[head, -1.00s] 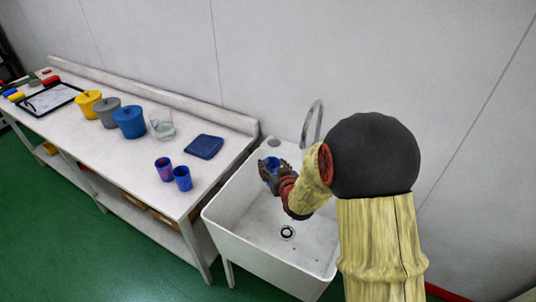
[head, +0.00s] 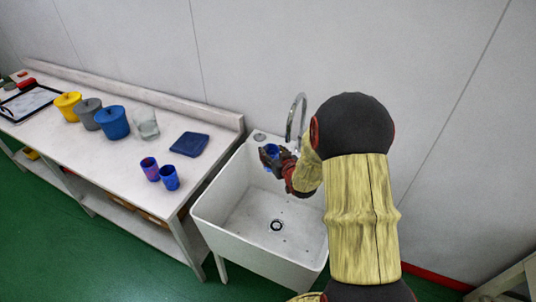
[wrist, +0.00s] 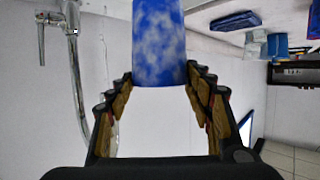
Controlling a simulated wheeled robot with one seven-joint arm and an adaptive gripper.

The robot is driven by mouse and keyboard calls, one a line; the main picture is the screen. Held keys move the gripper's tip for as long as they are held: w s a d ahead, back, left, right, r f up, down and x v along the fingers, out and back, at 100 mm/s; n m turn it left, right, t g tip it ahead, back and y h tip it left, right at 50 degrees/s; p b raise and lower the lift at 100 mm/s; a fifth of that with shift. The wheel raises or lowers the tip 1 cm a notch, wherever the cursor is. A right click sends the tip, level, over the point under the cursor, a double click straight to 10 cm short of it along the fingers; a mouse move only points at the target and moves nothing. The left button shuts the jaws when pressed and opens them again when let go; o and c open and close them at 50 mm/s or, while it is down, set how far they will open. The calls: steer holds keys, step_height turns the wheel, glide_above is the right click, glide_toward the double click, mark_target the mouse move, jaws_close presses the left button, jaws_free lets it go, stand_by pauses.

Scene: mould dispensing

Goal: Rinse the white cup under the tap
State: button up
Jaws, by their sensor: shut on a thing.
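My gripper (head: 270,158) is shut on a blue cup mottled with white (wrist: 159,42), which also shows in the head view (head: 272,151). The fingers are on both sides of the cup's lower end in the wrist view. No plain white cup is seen. The tap (head: 290,125) is a curved metal spout at the back of the white sink (head: 236,222). The cup is above the sink's back part, left of the spout and apart from it. Part of the tap shows at upper left in the wrist view (wrist: 71,28). I cannot see any water running.
The white table (head: 95,160) left of the sink holds two small mottled cups (head: 150,170) (head: 170,179), a dark blue flat piece (head: 189,144), a clear beaker (head: 146,124), and blue (head: 113,124), grey (head: 88,114) and yellow (head: 67,106) pots. The sink basin around the drain (head: 276,225) is clear.

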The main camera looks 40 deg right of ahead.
steer(key=shift+w+d+f+b, duration=0.15)
steer(key=shift+w+d+f, duration=0.1)
steer(key=shift+d, duration=0.8)
steer(key=shift+w+d+f+b, duration=0.1)
steer(key=shift+w+d+f, duration=0.15)
steer(key=shift+d, duration=0.75)
steer(key=shift+w+d+f+b, duration=0.15)
steer(key=shift+w+d, duration=0.15)
steer(key=shift+d, duration=0.75)
steer(key=shift+s+d, duration=0.1)
steer(key=shift+s, duration=0.05)
steer(key=shift+s+d, duration=0.1)
steer(key=shift+s, duration=0.3)
steer(key=shift+w, duration=0.2)
steer(key=shift+w+a, duration=0.2)
steer(key=shift+w, duration=0.2)
steer(key=shift+s, duration=0.15)
